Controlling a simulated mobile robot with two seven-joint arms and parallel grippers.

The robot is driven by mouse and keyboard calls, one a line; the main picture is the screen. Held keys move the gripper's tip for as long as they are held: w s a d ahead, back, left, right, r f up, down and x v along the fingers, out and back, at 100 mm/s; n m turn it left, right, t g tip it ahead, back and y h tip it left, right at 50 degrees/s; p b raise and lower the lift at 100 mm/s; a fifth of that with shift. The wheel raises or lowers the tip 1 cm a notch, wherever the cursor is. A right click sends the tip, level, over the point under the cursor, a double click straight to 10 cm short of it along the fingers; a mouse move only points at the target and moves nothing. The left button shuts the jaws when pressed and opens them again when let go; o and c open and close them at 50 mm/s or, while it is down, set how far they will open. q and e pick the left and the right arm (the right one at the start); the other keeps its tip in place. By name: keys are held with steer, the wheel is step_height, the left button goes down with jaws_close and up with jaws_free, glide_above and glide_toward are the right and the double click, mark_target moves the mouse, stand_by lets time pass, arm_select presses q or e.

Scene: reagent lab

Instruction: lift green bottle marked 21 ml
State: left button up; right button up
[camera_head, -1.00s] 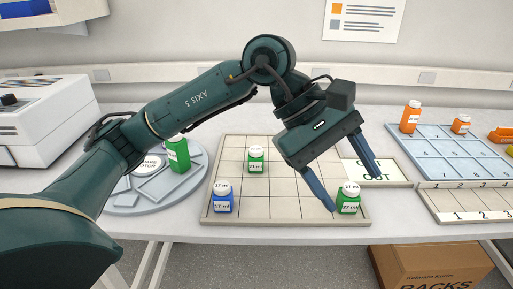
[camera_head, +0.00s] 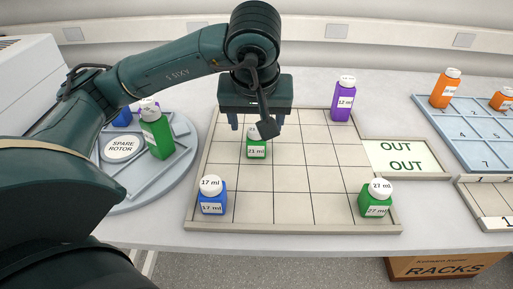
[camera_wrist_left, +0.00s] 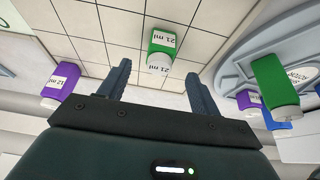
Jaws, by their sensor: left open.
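The green bottle marked 21 ml (camera_head: 257,148) stands upright on the gridded tray (camera_head: 305,180), toward its back left. It has a white cap and also shows in the left wrist view (camera_wrist_left: 162,48). My left gripper (camera_head: 256,125) is open just behind and above this bottle in the head view. In the left wrist view its two fingers (camera_wrist_left: 160,85) are spread, with the bottle ahead of them, in line with the gap. Nothing is held. My right gripper is not in view.
On the tray stand a blue bottle (camera_head: 212,197), a green 27 ml bottle (camera_head: 376,199) and a purple bottle (camera_head: 343,100). A round rotor tray (camera_head: 180,180) at left holds a tall green bottle (camera_head: 156,134). An OUT mat (camera_head: 405,158) lies right.

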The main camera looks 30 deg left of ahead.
mark_target(256, 132)
arm_select(q)
steer(key=x, duration=0.7)
steer(key=shift+f, duration=0.35)
steer(key=c, duration=1.1)
